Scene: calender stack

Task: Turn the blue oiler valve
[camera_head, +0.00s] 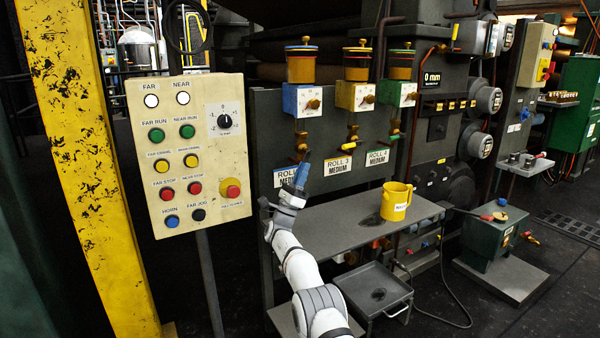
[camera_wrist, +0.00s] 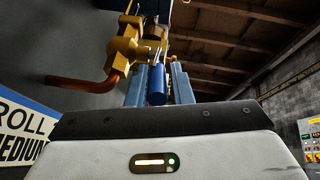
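The blue oiler (camera_head: 303,100) is the leftmost of three oilers, with a yellow and brass cup on top. Its brass valve (camera_head: 301,143) hangs below it, above a label partly hidden by my gripper. In the wrist view the brass valve body (camera_wrist: 125,48) has a copper spout and a blue cylindrical handle (camera_wrist: 157,86) pointing down. My gripper (camera_head: 302,174) is just below the valve. In the wrist view its two blue fingers (camera_wrist: 160,76) stand on either side of the handle, with a gap at the right finger. Whether the left finger touches it is unclear.
A button panel (camera_head: 195,150) stands left of my arm. A grey shelf (camera_head: 345,230) below holds a yellow jug (camera_head: 396,201). Two more oilers, one yellow (camera_head: 356,96) and one white with green (camera_head: 400,94), hang to the right.

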